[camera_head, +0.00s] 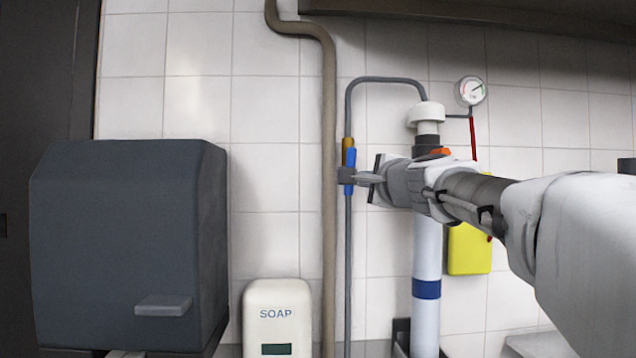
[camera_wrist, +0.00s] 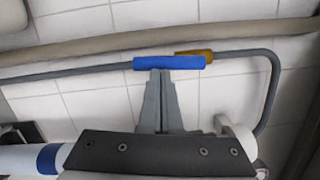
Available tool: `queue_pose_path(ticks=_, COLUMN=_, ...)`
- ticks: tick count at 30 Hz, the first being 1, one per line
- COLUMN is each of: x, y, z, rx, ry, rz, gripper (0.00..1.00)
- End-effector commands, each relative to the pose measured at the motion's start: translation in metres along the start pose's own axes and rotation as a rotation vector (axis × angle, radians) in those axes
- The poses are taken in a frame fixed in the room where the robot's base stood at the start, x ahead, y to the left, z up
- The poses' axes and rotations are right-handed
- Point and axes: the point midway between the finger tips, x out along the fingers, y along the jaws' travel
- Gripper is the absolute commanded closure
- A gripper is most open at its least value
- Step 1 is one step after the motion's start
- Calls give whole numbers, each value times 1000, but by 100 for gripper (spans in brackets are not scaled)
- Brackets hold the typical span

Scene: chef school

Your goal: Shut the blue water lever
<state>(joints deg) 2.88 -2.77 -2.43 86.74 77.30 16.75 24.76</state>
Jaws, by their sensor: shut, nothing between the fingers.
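The blue water lever (camera_head: 348,158) is on a thin grey pipe (camera_head: 348,250) on the tiled wall. It lies lengthwise along the pipe, beside a brass valve body (camera_head: 349,143). In the wrist view the blue lever (camera_wrist: 150,63) runs parallel to the pipe, with the brass part (camera_wrist: 195,53) just behind its right end. My gripper (camera_head: 346,176) is shut and empty, its tips in front of the lower part of the lever. In the wrist view the shut fingertips (camera_wrist: 161,73) reach the lever's edge near its middle; I cannot tell whether they touch.
A thick beige pipe (camera_head: 329,200) runs left of the valve. A white vertical pipe (camera_head: 427,250) stands behind my arm, with a pressure gauge (camera_head: 471,91) and yellow box (camera_head: 469,250) to its right. A dark dispenser (camera_head: 120,240) and soap dispenser (camera_head: 277,300) are left.

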Motion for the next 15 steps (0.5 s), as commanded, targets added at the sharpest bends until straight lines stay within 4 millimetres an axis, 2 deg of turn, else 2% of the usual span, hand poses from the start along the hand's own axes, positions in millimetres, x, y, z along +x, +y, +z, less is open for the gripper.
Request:
queue_pose_path(ticks=8, x=2, y=7, z=12, rx=182, ry=-4, rz=-36, gripper=100)
queue_pose_path(ticks=15, x=5, y=8, z=26, rx=407, ry=-5, rz=-80, gripper=100)
